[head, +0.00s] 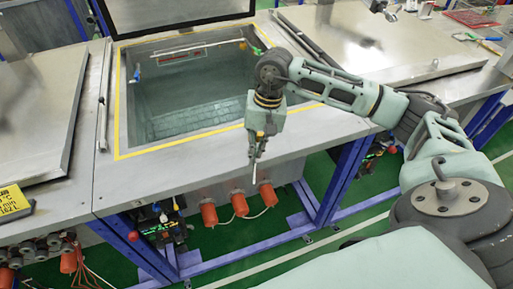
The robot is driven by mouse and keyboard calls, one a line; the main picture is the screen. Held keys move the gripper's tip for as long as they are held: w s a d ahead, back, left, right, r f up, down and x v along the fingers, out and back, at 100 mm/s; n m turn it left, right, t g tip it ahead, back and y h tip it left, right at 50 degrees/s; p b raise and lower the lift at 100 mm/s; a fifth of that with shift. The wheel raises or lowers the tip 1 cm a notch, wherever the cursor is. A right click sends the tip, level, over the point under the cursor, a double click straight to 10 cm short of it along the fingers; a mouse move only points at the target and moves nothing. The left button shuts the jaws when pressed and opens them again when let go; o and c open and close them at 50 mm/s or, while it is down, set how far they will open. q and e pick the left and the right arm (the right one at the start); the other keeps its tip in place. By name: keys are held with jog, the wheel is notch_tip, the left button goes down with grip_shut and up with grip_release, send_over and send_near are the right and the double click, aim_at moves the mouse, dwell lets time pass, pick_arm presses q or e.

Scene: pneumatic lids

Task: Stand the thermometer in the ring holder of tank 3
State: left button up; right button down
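I cannot make out for sure a thermometer or ring holder. My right gripper (256,152) points down at the tank's front edge, right of centre. A thin, pale, upright shape shows at its tip; I cannot tell fingers from a held thing. My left gripper is out of view.
The open tank's dark-framed lid (180,14) is raised at the back. Flat metal lids (36,120) and (375,42) cover the neighbouring places left and right. A yellow sign (14,210) stands at the left. Red-orange fittings (239,203) line the front below the edge.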

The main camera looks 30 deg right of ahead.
jog(key=shift+f, duration=1)
jog(key=c, duration=1.9)
grip_release()
jog(key=shift+c, duration=0.2)
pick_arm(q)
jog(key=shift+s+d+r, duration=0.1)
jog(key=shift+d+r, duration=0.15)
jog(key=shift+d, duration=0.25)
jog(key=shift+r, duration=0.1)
